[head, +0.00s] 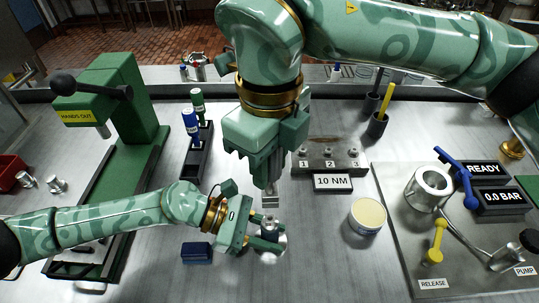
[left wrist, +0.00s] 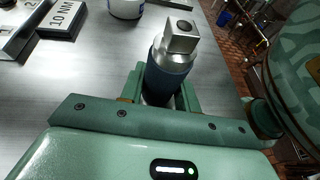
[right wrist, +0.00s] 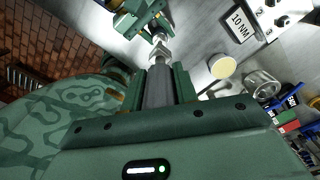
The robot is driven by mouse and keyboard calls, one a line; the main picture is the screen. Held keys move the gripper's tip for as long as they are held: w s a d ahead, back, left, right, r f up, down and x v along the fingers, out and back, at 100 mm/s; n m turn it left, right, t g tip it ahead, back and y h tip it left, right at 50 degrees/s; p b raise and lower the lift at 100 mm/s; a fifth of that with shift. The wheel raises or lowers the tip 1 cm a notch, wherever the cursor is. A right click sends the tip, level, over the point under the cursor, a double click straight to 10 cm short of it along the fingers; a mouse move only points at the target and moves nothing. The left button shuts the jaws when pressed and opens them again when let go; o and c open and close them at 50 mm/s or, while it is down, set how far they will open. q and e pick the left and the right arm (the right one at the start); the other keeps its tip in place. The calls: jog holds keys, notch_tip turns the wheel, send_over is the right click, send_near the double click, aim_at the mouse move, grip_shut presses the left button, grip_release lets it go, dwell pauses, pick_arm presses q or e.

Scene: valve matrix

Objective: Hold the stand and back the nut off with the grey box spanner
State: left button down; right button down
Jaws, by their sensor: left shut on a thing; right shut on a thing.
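The stand (head: 268,230) is upright on the table, and my left gripper (head: 266,239) is shut on it from the left. In the left wrist view the stand's dark blue body (left wrist: 168,78) sits between the fingers, below a silver squared top (left wrist: 181,38) with a dark round spot. My right gripper (head: 264,165) points down above the stand, shut on the grey box spanner (right wrist: 158,86). The spanner's lower end is close over the stand's top. I cannot tell whether it is seated on the nut; the nut is not clearly distinguishable.
A green press (head: 125,95) stands left, with a dark blue block (head: 197,252) near my left forearm. A black rack (head: 198,152) holds bottles. The 10 NM plate (head: 333,182), a round tin (head: 367,215) and a valve panel (head: 405,255) lie right.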

aim_at(269, 191)
jog(key=shift+f, duration=2.3)
jog(key=shift+f, duration=1.1)
jog(key=n, duration=0.3)
jog(key=shift+n, duration=0.3)
jog(key=n, duration=0.3)
